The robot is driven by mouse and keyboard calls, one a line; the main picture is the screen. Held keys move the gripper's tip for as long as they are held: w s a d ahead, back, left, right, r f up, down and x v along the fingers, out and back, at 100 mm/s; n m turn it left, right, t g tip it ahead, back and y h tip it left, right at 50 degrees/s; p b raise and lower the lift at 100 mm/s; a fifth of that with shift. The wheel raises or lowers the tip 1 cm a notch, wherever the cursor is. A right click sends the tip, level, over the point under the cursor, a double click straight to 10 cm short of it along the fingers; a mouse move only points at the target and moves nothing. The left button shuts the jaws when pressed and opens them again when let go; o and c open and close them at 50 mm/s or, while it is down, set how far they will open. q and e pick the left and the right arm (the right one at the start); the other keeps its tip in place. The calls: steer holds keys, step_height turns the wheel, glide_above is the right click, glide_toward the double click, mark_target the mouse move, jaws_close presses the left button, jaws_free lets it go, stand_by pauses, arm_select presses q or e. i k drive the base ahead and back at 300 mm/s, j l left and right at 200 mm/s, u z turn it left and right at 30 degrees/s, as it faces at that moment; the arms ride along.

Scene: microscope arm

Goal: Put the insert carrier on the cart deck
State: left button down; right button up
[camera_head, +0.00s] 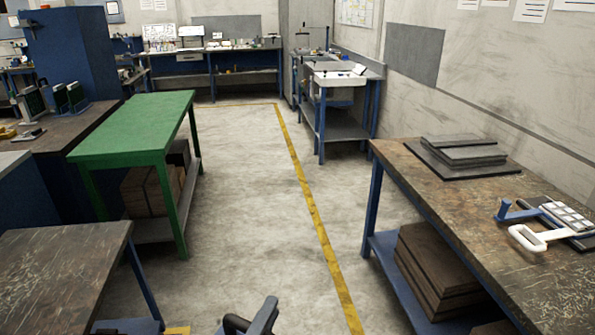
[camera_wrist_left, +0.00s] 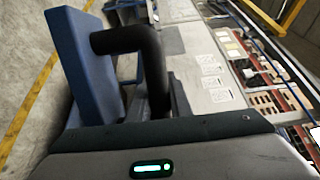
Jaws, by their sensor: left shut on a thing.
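My left gripper (camera_head: 250,322) shows only in part at the bottom edge of the head view. In the left wrist view, the gripper (camera_wrist_left: 165,108) is shut on a blue panel-like thing (camera_wrist_left: 82,62) with a bent black bar (camera_wrist_left: 135,42). I cannot tell whether this is the insert carrier; its lower part is hidden behind the gripper body. A tray of pale square cells (camera_head: 566,215) with a white loop handle (camera_head: 527,238) and a blue upright piece lies on the right bench. I cannot pick out a cart deck with certainty. My right gripper is not in view.
The right bench (camera_head: 440,200) also carries stacked dark plates (camera_head: 460,152). A bare green table (camera_head: 135,125) stands left of the aisle, and a worn brown table (camera_head: 60,265) at front left. The concrete aisle (camera_head: 240,200) between is clear, with a yellow floor line.

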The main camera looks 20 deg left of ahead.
mark_target(27, 298)
steer(key=i+j+u, duration=0.1)
steer(key=i+u, duration=0.65)
steer(key=i+j+z, duration=0.2)
steer(key=i, duration=0.3)
steer(key=i+z, duration=0.1)
steer(key=z, duration=0.8)
steer(key=i+j+z, duration=0.1)
steer(key=z, duration=0.4)
steer(key=j+z, duration=0.15)
steer(key=z, duration=0.75)
steer(key=j+z, duration=0.1)
steer(key=z, duration=0.85)
steer(key=k+j+z, duration=0.1)
steer(key=z, duration=1.3)
steer(key=k+z, duration=0.1)
steer(key=z, duration=0.85)
